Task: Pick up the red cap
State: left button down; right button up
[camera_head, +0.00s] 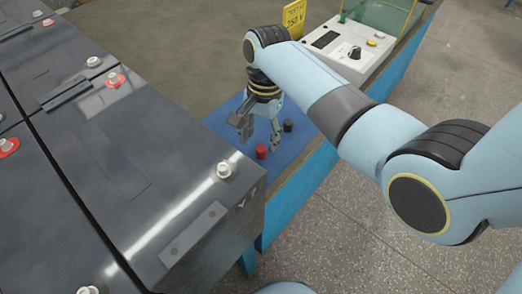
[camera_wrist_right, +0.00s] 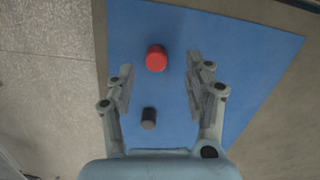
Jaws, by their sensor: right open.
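The red cap (camera_head: 262,151) stands on a blue mat (camera_head: 226,117) at the edge of the workbench, just beyond the dark battery corner. In the right wrist view the red cap (camera_wrist_right: 156,58) lies ahead of the fingertips, roughly midway between their lines. My right gripper (camera_head: 260,138) is over the mat, pointing down, open and empty. Its two fingers (camera_wrist_right: 159,76) are spread apart in the wrist view, and neither touches the cap. A small black cap (camera_head: 288,125) stands on the mat; in the wrist view it (camera_wrist_right: 149,118) sits between the fingers, nearer the palm. My left gripper is not seen.
Large dark batteries (camera_head: 120,160) with bolt terminals and red rings fill the left, close to the mat. A tester box (camera_head: 345,50) with a knob and a yellow sign (camera_head: 294,18) stand behind my right arm. Grey floor lies at the right.

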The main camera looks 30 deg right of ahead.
aim_at(261, 148)
jog(key=f, duration=0.4)
jog(key=shift+s+a, duration=0.15)
jog(key=shift+s, duration=0.15)
jog(key=c, duration=0.8)
